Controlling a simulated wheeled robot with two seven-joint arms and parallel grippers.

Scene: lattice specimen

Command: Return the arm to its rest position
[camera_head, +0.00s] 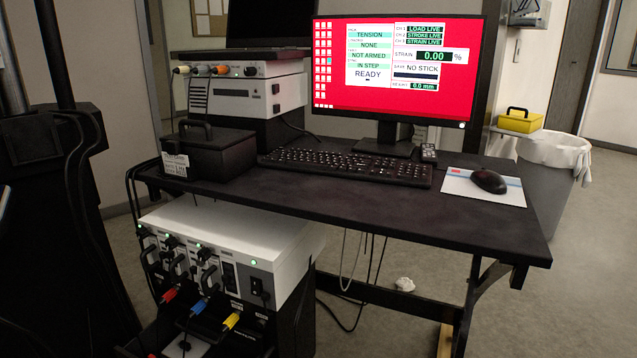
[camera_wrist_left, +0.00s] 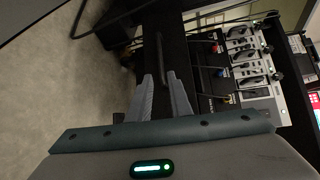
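In the left wrist view, my left gripper (camera_wrist_left: 160,76) points away from the camera, its two grey ridged fingers apart with a gap between the tips. A dark bar, like a handle, shows beyond and between the fingers; I cannot tell how far away it is. No object is seen clamped. In the head view I cannot make out either gripper. My right gripper is in neither view.
A black desk (camera_head: 380,205) carries a monitor (camera_head: 395,70), keyboard (camera_head: 345,167), mouse (camera_head: 489,181) and black case (camera_head: 208,150). Below stands a white-topped unit (camera_head: 245,235) with cables and coloured plugs; it also shows in the wrist view (camera_wrist_left: 245,65). Bare floor (camera_wrist_left: 50,80) lies left there.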

